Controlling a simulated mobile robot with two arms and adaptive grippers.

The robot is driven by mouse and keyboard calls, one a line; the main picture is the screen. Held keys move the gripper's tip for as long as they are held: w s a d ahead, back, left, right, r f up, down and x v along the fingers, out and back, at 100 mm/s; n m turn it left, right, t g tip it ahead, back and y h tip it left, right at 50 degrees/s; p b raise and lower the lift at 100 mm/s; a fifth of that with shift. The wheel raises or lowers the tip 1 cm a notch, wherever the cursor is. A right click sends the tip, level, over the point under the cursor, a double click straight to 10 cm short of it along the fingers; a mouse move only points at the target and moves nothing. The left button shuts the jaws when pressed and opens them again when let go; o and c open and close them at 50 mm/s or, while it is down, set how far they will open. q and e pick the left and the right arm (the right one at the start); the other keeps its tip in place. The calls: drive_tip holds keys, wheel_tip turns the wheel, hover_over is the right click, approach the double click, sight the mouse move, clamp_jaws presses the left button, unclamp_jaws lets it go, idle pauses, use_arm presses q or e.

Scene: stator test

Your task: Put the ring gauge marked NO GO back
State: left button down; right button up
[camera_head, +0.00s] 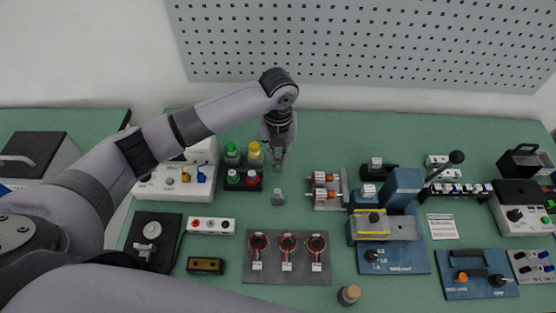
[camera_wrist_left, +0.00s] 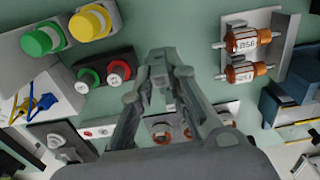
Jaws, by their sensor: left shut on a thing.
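My left gripper (camera_head: 278,163) points down over the table, to the right of a dark block with a green-topped and a red-topped round piece. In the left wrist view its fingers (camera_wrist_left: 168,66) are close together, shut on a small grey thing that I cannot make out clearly. The red-topped piece (camera_head: 251,177) also shows in the left wrist view (camera_wrist_left: 118,70). The green-topped piece (camera_head: 233,176) stands to its left. A small grey piece (camera_head: 278,197) shows just below the gripper in the head view. No NO GO marking is legible. My right gripper is not in view.
Two copper rotors (camera_head: 325,178) lie in a stand to the right. A grey mat (camera_head: 287,272) with three copper stators is in front. A blue press (camera_head: 402,190) stands farther right.

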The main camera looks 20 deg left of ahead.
sight(278, 163)
use_arm(q)
drive_tip(key=shift+f, duration=0.3)
wheel_tip(278, 163, down, 4)
drive_tip(key=shift+r+p, duration=0.25)
drive_tip(key=shift+p, duration=0.1)
drive_tip(key=shift+f, duration=0.2)
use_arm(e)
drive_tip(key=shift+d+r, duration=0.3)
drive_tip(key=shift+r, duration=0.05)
use_arm(q)
drive_tip(key=shift+f, duration=0.2)
drive_tip(key=c, duration=1.6)
unclamp_jaws()
drive_tip(key=shift+o, duration=0.2)
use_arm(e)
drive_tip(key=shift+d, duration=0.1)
use_arm(q)
drive_tip(key=shift+r, duration=0.15)
